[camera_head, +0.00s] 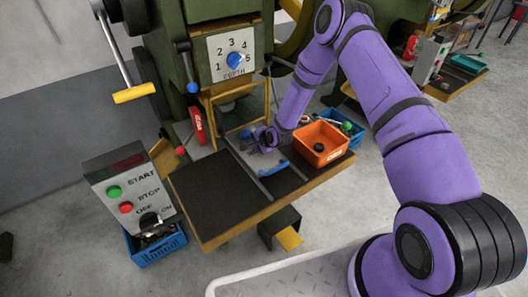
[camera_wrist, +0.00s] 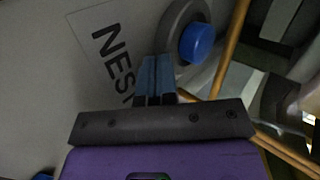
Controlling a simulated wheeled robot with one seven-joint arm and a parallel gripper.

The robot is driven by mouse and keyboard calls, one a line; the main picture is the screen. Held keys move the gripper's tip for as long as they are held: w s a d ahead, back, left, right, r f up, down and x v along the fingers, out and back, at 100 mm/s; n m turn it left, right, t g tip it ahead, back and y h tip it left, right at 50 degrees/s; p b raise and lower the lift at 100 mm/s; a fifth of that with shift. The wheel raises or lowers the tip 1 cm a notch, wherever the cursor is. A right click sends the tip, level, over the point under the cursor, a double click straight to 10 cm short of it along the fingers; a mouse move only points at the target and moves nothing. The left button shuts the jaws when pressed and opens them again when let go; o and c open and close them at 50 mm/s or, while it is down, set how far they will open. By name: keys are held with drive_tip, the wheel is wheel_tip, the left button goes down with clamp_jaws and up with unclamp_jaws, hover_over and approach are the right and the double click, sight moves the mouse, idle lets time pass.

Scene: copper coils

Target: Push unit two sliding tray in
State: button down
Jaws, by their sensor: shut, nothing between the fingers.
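The sliding tray (camera_head: 258,163) is a grey plate on the wooden bench in the head view, with a blue handle (camera_head: 273,169) at its near edge. It lies between dark mats and runs toward the green machine. My gripper (camera_head: 247,146) is low over the tray, behind the handle. In the wrist view the two blue-grey fingers (camera_wrist: 157,76) are together with nothing between them. Below them is a pale surface with a label reading "NEST" (camera_wrist: 113,60), partly hidden by the fingers. A grey ring (camera_wrist: 174,17) with a blue cylinder (camera_wrist: 197,43) is close beside the fingers. I cannot tell whether they touch.
An orange bin (camera_head: 333,157) stands right of the tray, with a blue crate (camera_head: 352,133) behind it. A control box (camera_head: 127,190) with START and STOP buttons is at left. The black mat (camera_head: 217,197) left of the tray is clear. A wooden frame (camera_head: 238,88) rises behind the tray.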

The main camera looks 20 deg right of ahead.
sight(247, 133)
drive_tip(key=w, duration=0.2)
drive_tip(key=w+a, duration=0.1)
drive_tip(key=w, duration=0.1)
drive_tip(key=w+a, duration=0.1)
drive_tip(key=w, duration=0.1)
drive_tip(key=shift+f, duration=0.1)
idle(0.3)
